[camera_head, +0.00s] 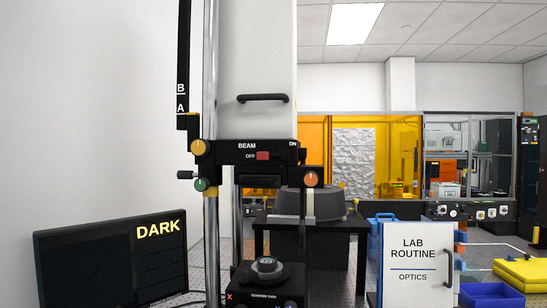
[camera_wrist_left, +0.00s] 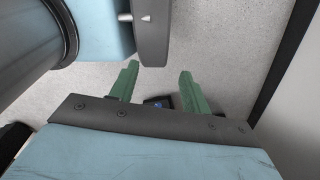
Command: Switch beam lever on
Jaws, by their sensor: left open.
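The beam lever (camera_head: 263,156) is a small red block on the black panel (camera_head: 225,151) labelled BEAM. It sits at the left end of its slot, beside the word OFF; ON is printed at the panel's right end. My left gripper (camera_wrist_left: 158,82) shows only in the left wrist view, with two green fingers apart and nothing between them. The lever does not show in that view. My right gripper is not in view.
A screen (camera_head: 110,262) at the lower left reads DARK. Coloured knobs (camera_head: 199,147) flank the panel, and a handle (camera_head: 263,98) is above it. A black stage (camera_head: 267,285) stands below. A LAB ROUTINE board (camera_head: 415,265) and blue bin (camera_head: 490,295) are at the right.

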